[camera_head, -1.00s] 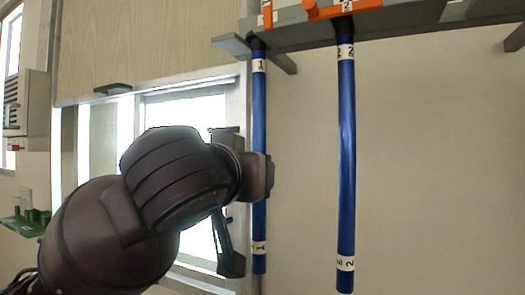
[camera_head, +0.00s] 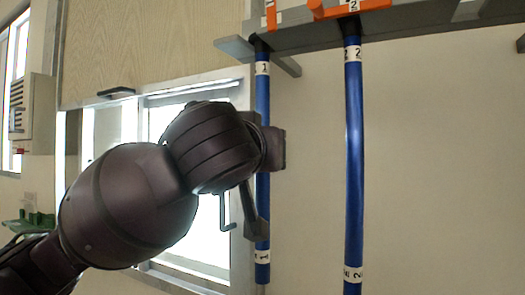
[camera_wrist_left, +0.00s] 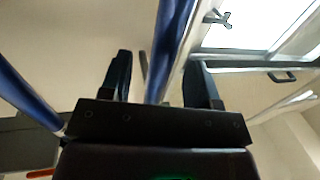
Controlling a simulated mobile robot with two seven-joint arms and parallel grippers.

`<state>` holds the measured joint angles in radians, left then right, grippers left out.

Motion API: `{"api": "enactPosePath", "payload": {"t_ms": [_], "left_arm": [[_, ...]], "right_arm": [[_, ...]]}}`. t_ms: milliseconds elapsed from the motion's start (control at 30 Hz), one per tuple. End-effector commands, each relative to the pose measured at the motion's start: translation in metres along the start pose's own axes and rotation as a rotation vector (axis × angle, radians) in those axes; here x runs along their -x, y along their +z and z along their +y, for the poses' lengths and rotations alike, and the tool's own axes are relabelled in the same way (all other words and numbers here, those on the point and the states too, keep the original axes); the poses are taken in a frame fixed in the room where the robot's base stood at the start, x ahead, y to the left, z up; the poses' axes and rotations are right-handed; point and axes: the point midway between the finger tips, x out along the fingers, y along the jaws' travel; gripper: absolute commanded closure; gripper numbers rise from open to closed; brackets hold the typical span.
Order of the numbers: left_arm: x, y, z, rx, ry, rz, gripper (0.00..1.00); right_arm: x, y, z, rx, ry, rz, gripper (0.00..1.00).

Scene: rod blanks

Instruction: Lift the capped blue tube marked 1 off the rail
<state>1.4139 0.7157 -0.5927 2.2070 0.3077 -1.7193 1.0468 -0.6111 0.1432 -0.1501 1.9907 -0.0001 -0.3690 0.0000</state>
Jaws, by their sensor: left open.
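The blue tube marked 1 (camera_head: 263,95) hangs upright from the grey rail (camera_head: 415,20) in the head view. It has white "1" labels near its top and bottom, and a dark piece at its top under the rail. My left gripper (camera_head: 270,150) is at the tube's middle, hiding part of it. In the left wrist view, my left gripper (camera_wrist_left: 158,65) is open, and a blue tube (camera_wrist_left: 170,40) shows between its two fingers. I cannot tell whether either finger touches it. My right gripper is not in view.
A second blue tube marked 2 (camera_head: 354,150) hangs to the right, also seen at the left of the wrist view (camera_wrist_left: 25,90). An orange piece (camera_head: 345,8) sits on the rail above it. A window (camera_head: 185,235) is behind my left arm.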

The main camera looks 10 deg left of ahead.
Motion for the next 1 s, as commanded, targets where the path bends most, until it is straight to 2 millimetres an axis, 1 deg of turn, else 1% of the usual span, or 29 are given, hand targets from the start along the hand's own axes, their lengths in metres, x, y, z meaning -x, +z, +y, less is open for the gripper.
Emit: {"api": "enactPosePath", "payload": {"t_ms": [100,200,300,400,600,933,967,1000], "left_arm": [[-0.018,-0.003,-0.002,-0.002,-0.005,-0.001,0.44],[-0.030,-0.002,-0.002,-0.001,-0.003,-0.001,0.44],[-0.039,-0.002,-0.002,0.000,-0.002,0.000,0.44],[-0.043,-0.001,-0.002,-0.001,-0.001,0.001,0.44],[-0.043,-0.001,-0.002,-0.001,-0.001,0.001,0.44],[-0.042,-0.001,-0.002,-0.001,0.000,0.000,0.95],[-0.042,-0.001,-0.002,0.000,0.000,0.000,0.99],[-0.042,-0.001,-0.002,0.000,0.000,0.001,0.99]], "right_arm": [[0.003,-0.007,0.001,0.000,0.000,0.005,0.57],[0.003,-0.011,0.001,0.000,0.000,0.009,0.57],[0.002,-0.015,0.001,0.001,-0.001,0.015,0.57],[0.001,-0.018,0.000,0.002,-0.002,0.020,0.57],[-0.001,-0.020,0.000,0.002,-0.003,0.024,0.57],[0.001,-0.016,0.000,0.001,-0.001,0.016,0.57],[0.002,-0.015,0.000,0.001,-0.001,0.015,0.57],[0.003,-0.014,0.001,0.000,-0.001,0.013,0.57]]}}
